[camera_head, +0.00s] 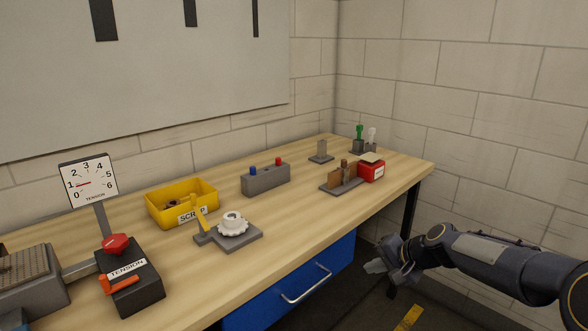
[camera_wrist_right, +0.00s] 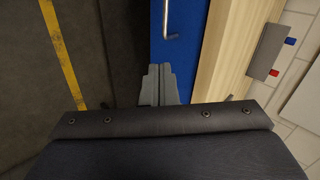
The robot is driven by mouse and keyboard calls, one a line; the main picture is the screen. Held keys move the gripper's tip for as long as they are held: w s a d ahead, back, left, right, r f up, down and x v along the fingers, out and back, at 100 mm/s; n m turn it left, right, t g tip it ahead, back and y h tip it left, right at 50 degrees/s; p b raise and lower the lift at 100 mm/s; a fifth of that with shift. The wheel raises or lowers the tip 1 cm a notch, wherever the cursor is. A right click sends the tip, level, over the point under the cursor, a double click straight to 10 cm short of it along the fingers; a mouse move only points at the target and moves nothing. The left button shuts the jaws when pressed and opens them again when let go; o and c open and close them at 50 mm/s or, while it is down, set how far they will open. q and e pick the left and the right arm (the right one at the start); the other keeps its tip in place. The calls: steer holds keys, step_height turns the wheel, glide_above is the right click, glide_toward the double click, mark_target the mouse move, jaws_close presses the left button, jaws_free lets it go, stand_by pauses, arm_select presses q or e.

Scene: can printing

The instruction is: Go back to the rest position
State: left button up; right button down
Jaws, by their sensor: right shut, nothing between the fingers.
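My right gripper (camera_head: 374,267) is at the right of the head view, off the front edge of the wooden workbench (camera_head: 300,221) and lower than its top. Its dark arm comes in from the right edge. In the right wrist view, the right gripper's grey fingers (camera_wrist_right: 160,72) are together with nothing between them, pointing along the blue drawer front (camera_wrist_right: 166,20). The fingers look apart from the bench. My left gripper is in neither view.
On the bench stand a yellow scrap bin (camera_head: 165,218), a tension box (camera_head: 135,287) with a dial (camera_head: 90,182), a grey block (camera_head: 266,180) with blue and red knobs, a toothed white wheel (camera_head: 233,224) and a red box (camera_head: 371,172). A drawer handle (camera_head: 306,288) sticks out in front.

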steer(key=s+r+n+p, duration=0.1)
steer(key=s+r, duration=0.3)
steer(key=s, duration=0.3)
steer(key=s+a+r+n+h+p, duration=0.1)
steer(key=s+r+n+p, duration=0.1)
steer(key=s+r, duration=0.35)
steer(key=s+r+n+p, duration=0.1)
steer(key=s+r, duration=0.1)
steer(key=s, duration=0.6)
steer(key=s+a+f+n+g+h+p, duration=0.1)
steer(key=s+f+n+p, duration=0.1)
steer(key=s, duration=1.3)
steer(key=shift+s+a+n+p, duration=0.2)
steer(key=shift+n+p, duration=0.2)
steer(key=shift+p, duration=0.25)
